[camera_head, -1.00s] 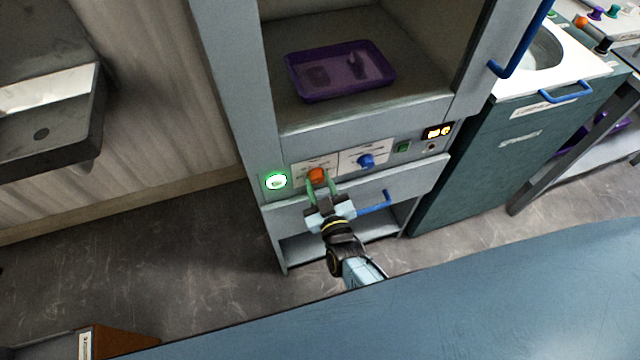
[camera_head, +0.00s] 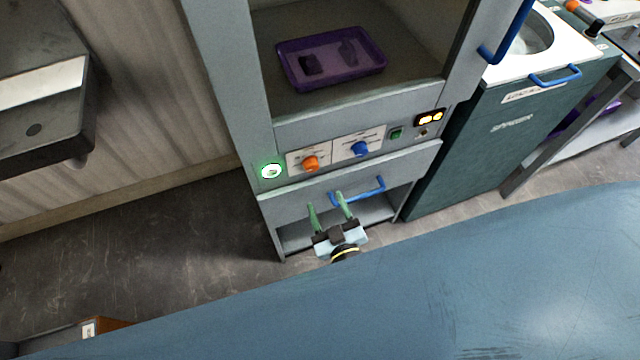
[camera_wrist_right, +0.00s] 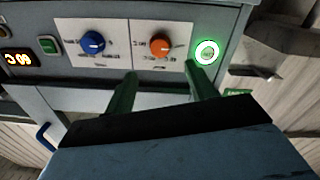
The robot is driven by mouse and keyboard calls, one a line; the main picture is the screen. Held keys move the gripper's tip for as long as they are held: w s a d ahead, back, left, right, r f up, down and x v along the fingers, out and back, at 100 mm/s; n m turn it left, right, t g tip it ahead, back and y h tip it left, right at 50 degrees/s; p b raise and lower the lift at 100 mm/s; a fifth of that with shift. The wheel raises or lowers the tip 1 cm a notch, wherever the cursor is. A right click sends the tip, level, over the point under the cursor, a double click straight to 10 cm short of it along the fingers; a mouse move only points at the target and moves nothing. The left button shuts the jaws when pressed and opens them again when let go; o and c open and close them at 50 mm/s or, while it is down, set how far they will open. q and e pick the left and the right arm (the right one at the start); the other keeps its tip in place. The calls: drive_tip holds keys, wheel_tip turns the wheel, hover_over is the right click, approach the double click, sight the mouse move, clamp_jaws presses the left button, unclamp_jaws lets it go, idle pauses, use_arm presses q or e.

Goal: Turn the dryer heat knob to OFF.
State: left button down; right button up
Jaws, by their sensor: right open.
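The dryer's front panel has an orange knob (camera_head: 311,163) on a white label plate and a blue knob (camera_head: 360,148) on another plate to its right. Which one sets heat I cannot read from the labels. My right gripper (camera_head: 329,201) is open and empty, below and apart from the orange knob. In the right wrist view the orange knob (camera_wrist_right: 160,45) and blue knob (camera_wrist_right: 92,42) show beyond the open green fingers of my right gripper (camera_wrist_right: 160,85). My left gripper is not in view.
A lit green button (camera_head: 271,171) sits left of the knobs, a small green switch (camera_head: 396,134) and lit display (camera_head: 430,118) to the right. A blue drawer handle (camera_head: 358,192) is close to my right fingers. A purple tray (camera_head: 331,60) lies in the dryer.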

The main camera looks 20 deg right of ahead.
drive_tip(key=shift+s, duration=1.8)
drive_tip(key=shift+f, duration=0.1)
drive_tip(key=s+d+f+g+y, duration=0.1)
drive_tip(key=s+f+g, duration=0.45)
drive_tip(key=f, duration=0.45)
drive_tip(key=s+d+f+g+y, duration=0.15)
drive_tip(key=s+f+g, duration=0.25)
drive_tip(key=s+f, duration=0.4)
drive_tip(key=s+d+f+g+h, duration=0.1)
drive_tip(key=s+d+f+g, duration=0.2)
drive_tip(key=s, duration=0.5)
drive_tip(key=s+d+f+g+h, duration=0.1)
drive_tip(key=s+d+f+g, duration=0.3)
drive_tip(key=s+d+f, duration=0.2)
drive_tip(key=shift+s+d+f+m, duration=0.15)
drive_tip(key=shift+s+m, duration=0.25)
drive_tip(key=shift+s, duration=0.6)
drive_tip(key=shift+g+h, duration=0.25)
